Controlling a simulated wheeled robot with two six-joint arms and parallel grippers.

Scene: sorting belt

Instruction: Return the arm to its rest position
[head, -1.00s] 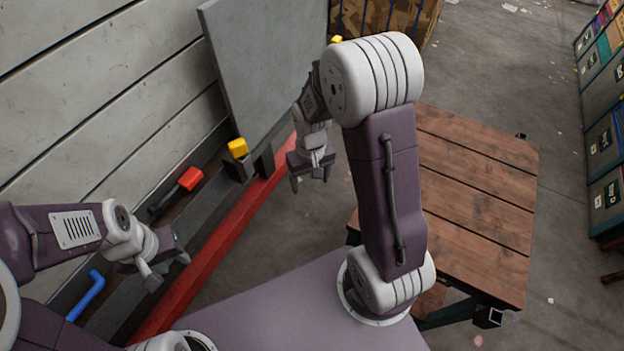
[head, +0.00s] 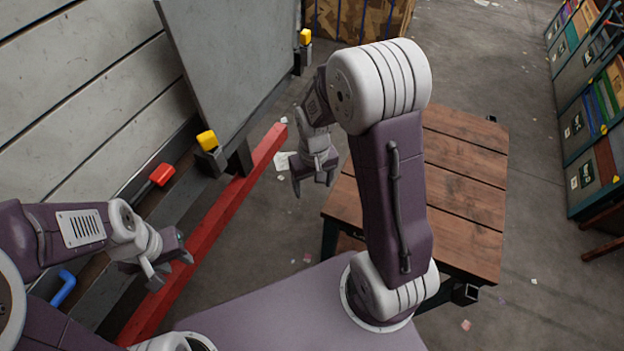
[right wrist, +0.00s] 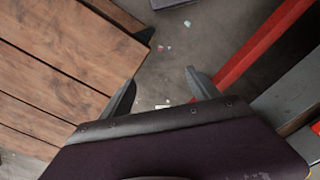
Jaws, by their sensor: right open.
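My right arm rises in the middle of the head view and bends over. Its gripper (head: 314,188) hangs down in the air left of the wooden table, with its fingers apart and nothing between them. In the right wrist view the two fingers of this gripper (right wrist: 163,92) stand wide apart over bare floor. My left gripper (head: 170,272) is at the lower left in the head view, beside the red rail. Its fingers look apart and I see nothing held.
A wooden table (head: 455,190) stands behind and right of my right arm. A red rail (head: 215,222) runs along the left, before a grey panel (head: 235,70) with yellow-capped posts (head: 207,140). A red handle (head: 162,174) and a blue handle (head: 63,288) are there. Shelves (head: 595,130) stand far right.

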